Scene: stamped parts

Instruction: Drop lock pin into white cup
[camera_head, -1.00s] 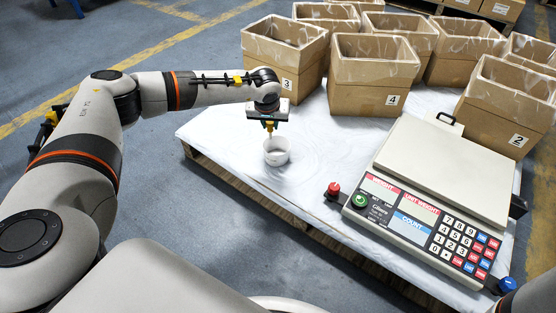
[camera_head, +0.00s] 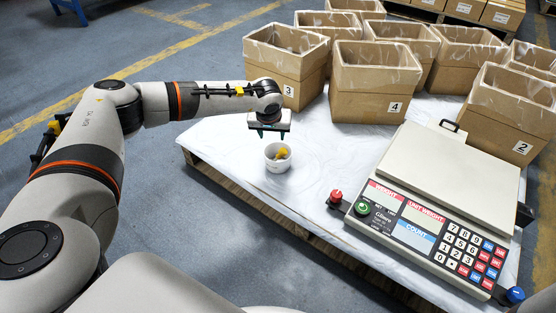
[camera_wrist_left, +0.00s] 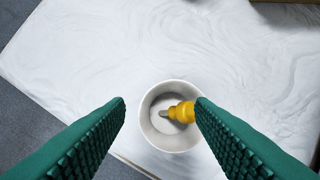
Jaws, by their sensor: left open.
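The white cup (camera_head: 277,162) stands upright on the white-covered table, left of the scale. The yellow lock pin (camera_head: 282,153) is in the cup, leaning toward its right side. In the left wrist view the cup (camera_wrist_left: 147,128) lies beyond and between the fingertips. The pin (camera_wrist_left: 181,112) shows there with a yellow body and a grey tip, its right end hidden behind the right finger. My left gripper (camera_head: 270,135) is above the cup with its green fingers apart; the wrist view shows them wide open (camera_wrist_left: 160,103). My right gripper is not in view.
A counting scale (camera_head: 440,200) stands right of the cup, with a red button (camera_head: 336,196) and a green button (camera_head: 362,208) near its left corner. Several cardboard boxes (camera_head: 375,97) line the back. The table around the cup is clear.

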